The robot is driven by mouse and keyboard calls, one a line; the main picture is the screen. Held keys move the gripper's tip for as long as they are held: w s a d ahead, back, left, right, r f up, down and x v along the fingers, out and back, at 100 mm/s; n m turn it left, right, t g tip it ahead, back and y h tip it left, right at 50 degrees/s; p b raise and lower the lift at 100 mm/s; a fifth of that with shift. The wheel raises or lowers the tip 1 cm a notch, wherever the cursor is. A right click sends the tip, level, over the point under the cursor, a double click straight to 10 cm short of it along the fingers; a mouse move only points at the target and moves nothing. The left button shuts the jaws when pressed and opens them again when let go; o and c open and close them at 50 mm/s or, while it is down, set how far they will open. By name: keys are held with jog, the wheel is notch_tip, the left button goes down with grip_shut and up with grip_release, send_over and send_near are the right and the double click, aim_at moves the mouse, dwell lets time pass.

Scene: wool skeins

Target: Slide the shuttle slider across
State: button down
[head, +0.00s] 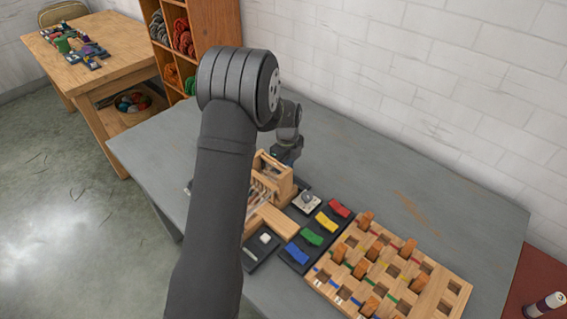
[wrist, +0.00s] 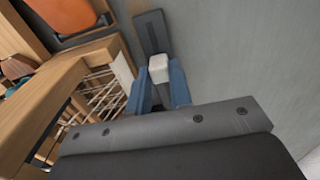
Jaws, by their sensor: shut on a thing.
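In the wrist view a white block-shaped knob (wrist: 159,68) sits on a dark grey strip (wrist: 150,30), which I take for the shuttle slider and its track. My gripper (wrist: 160,88) is shut on the knob, with a blue finger on each side of it. The strip runs on beyond the knob toward the top of the view. In the head view my gripper (head: 285,157) is low at the back of the small wooden loom (head: 276,178). The knob there is hidden behind the gripper and loom.
The wooden loom frame (wrist: 75,75) with its pale threads stands close left of my gripper. In the head view coloured switches (head: 312,235) and a wooden peg board (head: 445,300) lie in front right. The grey table (head: 400,185) is clear toward the wall.

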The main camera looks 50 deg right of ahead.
jog(key=s, duration=0.7)
jog(key=shift+s, duration=0.2)
jog(key=c, duration=1.4)
grip_release()
jog(key=shift+s, duration=0.1)
jog(key=shift+c, duration=0.2)
jog(key=shift+o, duration=0.8)
jog(key=shift+r, duration=0.3)
notch_tip(320, 180, up, 17)
jog(key=shift+f, duration=0.2)
